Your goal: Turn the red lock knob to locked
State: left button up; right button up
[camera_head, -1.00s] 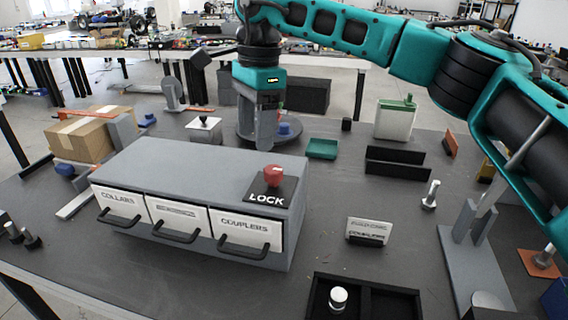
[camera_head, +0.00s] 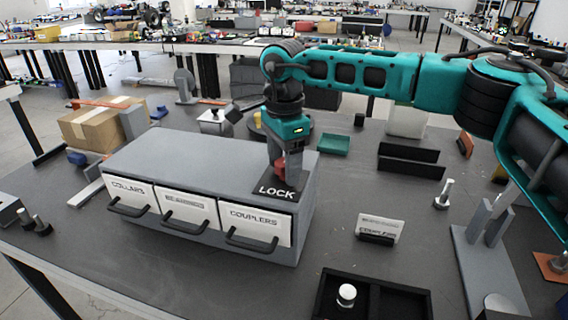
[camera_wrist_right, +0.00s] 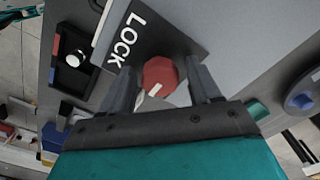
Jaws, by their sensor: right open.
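The red lock knob (camera_head: 281,170) stands on the black LOCK plate (camera_head: 277,191) on top of the grey drawer cabinet (camera_head: 180,160). My right gripper (camera_head: 287,168) is directly above it, pointing down, and partly hides it. In the right wrist view, the knob (camera_wrist_right: 160,77) shows a white mark on its face and lies between the two spread fingers of the right gripper (camera_wrist_right: 163,88). Gaps show beside the knob, so the fingers do not appear to grip it. My left gripper is not in view.
The cabinet has drawers with black handles, one labelled COUPLERS (camera_head: 256,222). A black tray (camera_head: 410,300) with a white-topped part and a label stand (camera_head: 378,230) are at the front right. A cardboard box (camera_head: 100,125) is at the left.

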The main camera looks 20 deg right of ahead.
jog(key=shift+f, duration=0.2)
jog(key=c, duration=1)
